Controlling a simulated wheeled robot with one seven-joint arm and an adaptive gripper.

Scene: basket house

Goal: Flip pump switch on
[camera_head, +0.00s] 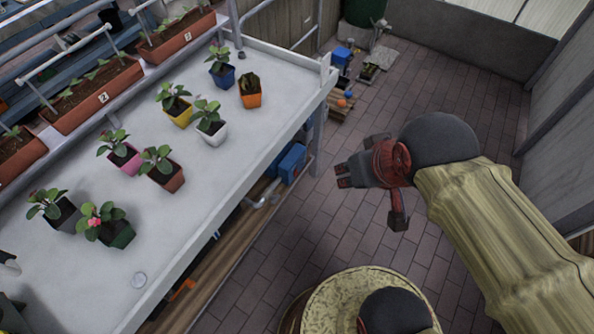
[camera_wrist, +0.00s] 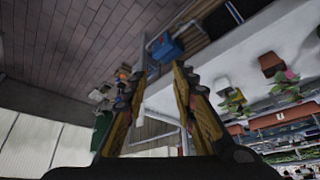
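No part is clearly readable as the pump switch. A blue box (camera_head: 291,163), possibly the pump, sits on the wooden lower shelf under the white table, with a grey pipe (camera_head: 262,195) beside it. In the wrist view, a blue box (camera_wrist: 166,46) shows beyond and between my fingertips, beside a pale pipe. My gripper (camera_head: 343,176) is in the air over the tiled floor, right of the table edge and apart from the box. In the wrist view my gripper (camera_wrist: 161,72) has its two fingers spread with nothing between them.
The white table (camera_head: 230,175) carries several potted plants. Planter boxes (camera_head: 95,95) line its far left side. Small items and another blue box (camera_head: 342,57) lie at the back. The tiled floor (camera_head: 440,85) is open.

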